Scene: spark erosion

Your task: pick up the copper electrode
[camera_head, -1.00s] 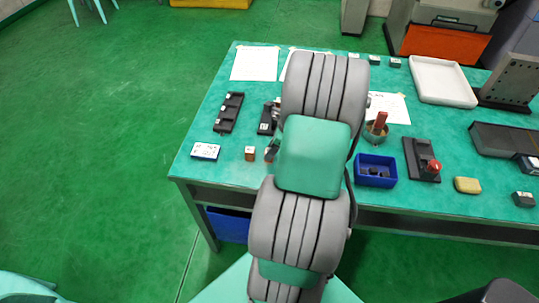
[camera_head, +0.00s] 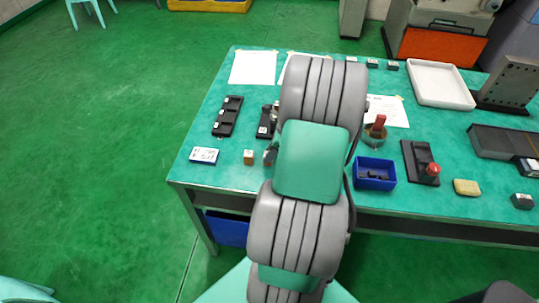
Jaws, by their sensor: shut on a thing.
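My gripper (camera_head: 270,153) is mostly hidden behind my own arm; only a dark edge of it shows at the arm's left side, low over the front part of the green table (camera_head: 225,178). It is shut on a small brownish piece, seemingly the copper electrode (camera_head: 267,158), of which only a sliver shows. I cannot tell whether the piece touches the table. A small copper-brown block (camera_head: 249,158) with a pale top stands just left of the gripper, apart from it.
A white label box (camera_head: 205,156) lies at the left. A black slotted holder (camera_head: 227,117) is behind it. Right of my arm are a blue bin (camera_head: 375,174), a round pot (camera_head: 375,136), a black fixture with a red knob (camera_head: 431,169) and a yellow block (camera_head: 467,187). A white tray (camera_head: 441,83) stands farther back.

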